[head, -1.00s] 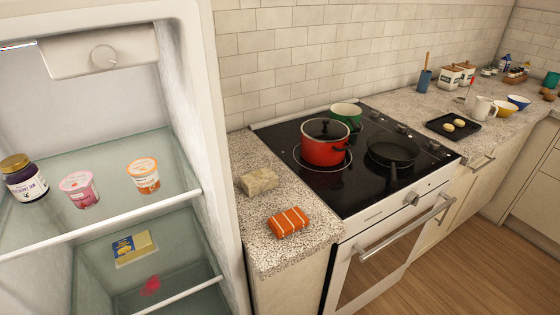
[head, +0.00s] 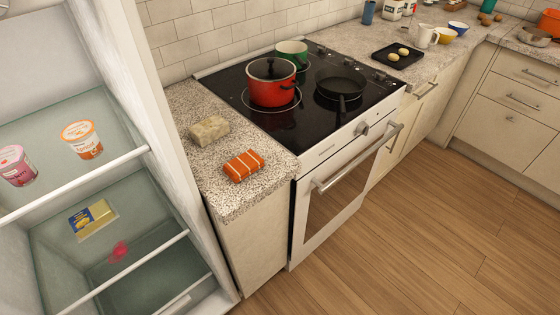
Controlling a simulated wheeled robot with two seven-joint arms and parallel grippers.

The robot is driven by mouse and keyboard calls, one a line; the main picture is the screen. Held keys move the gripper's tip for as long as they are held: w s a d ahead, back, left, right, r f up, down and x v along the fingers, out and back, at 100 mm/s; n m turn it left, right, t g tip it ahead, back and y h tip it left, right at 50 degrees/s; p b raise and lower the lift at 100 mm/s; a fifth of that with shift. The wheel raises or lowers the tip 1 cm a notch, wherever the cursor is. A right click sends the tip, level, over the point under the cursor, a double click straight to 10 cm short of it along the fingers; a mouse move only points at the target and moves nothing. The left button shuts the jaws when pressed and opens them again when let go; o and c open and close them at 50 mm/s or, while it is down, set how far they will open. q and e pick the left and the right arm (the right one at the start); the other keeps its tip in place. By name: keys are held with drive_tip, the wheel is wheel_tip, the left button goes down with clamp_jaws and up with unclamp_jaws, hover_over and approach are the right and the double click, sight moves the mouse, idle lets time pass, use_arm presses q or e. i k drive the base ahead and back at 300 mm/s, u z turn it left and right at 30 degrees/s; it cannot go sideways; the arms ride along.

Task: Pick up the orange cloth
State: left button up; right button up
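The orange cloth (head: 244,165), folded with white stripes, lies flat on the speckled granite counter (head: 215,193) near its front edge. It is left of the stove and right of the fridge. Neither of my grippers is in the head view.
A beige sponge-like block (head: 209,130) lies behind the cloth. The stove (head: 330,115) holds a red pot (head: 272,84), a green pot (head: 291,54) and a black pan (head: 341,88). The open fridge (head: 140,110) stands at left with cups and butter. The wooden floor (head: 420,230) is clear.

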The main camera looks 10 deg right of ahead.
sight(243, 166)
drive_tip(key=z, duration=1.5)
drive_tip(key=i, duration=1.45)
drive_tip(key=u, duration=2.7)
